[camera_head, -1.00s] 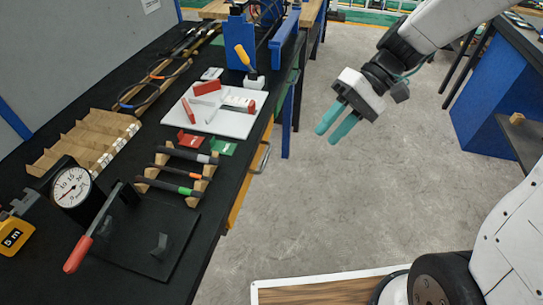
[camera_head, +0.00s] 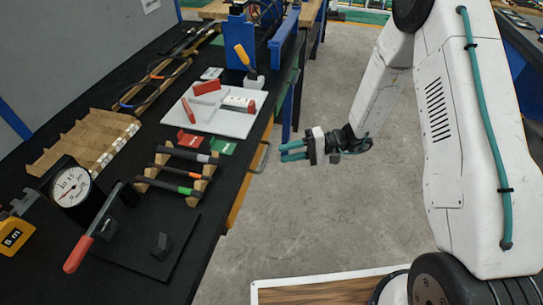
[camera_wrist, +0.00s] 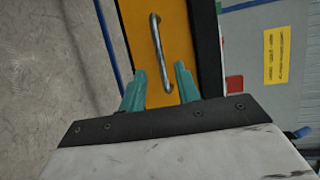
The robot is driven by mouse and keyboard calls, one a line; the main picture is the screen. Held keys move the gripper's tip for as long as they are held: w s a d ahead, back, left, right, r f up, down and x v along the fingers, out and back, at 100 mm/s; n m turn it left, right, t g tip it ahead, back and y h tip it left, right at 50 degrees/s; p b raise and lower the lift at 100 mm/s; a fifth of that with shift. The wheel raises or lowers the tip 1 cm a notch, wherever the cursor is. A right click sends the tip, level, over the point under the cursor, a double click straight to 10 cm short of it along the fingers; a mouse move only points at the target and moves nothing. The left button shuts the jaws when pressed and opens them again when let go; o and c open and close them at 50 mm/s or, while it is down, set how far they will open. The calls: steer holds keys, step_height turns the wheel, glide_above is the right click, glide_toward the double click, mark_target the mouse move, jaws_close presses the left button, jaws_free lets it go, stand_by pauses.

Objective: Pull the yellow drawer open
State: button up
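The yellow drawer (camera_wrist: 140,35) has an orange-yellow front with a metal bar handle (camera_wrist: 160,52) in the wrist view. In the head view, a strip of the drawer front (camera_head: 239,203) shows under the bench edge, and its handle (camera_head: 262,157) sticks out from it. My gripper (camera_head: 282,151) is beside the bench, to the right of the handle, with its teal fingers pointing left at it. In the wrist view my gripper (camera_wrist: 160,80) is open, its fingers apart on either side of the handle's lower end.
The black bench top (camera_head: 130,200) holds a dial gauge press (camera_head: 72,187), a rack of tools (camera_head: 180,172) and a white board (camera_head: 215,110) with red parts. A blue post (camera_head: 287,115) stands behind my gripper. The grey floor (camera_head: 300,225) right of the bench is clear.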

steer(key=shift+s+a+f, duration=0.1)
steer(key=shift+a+f, duration=0.05)
steer(key=shift+a, duration=0.75)
steer(key=shift+s+a+f, duration=0.1)
steer(key=shift+a+f, duration=0.05)
steer(key=shift+a, duration=0.8)
steer(key=shift+a+f, duration=0.15)
steer(key=shift+a, duration=0.75)
jaws_close()
